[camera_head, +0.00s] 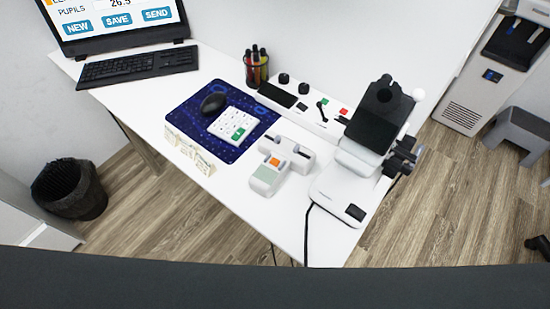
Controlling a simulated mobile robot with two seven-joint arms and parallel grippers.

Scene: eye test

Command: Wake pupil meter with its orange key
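The pupil meter (297,147) looks like a white handheld device lying on the white desk, left of the slit-lamp-like instrument. Its orange key (276,161) faces up and is uncovered. A grey-green panel (266,176), possibly its display, lies just in front of the key; it is too small to read. Neither of my grippers is in view, and nothing touches the meter.
The white desk (275,222) has clear space in front of the meter. A white and black instrument (372,118) stands at right. A blue mat (187,118) bears a mouse (213,103) and white keypad (226,123). A pen cup (257,72), laptop screen (115,18) and keyboard (135,66) stand behind.

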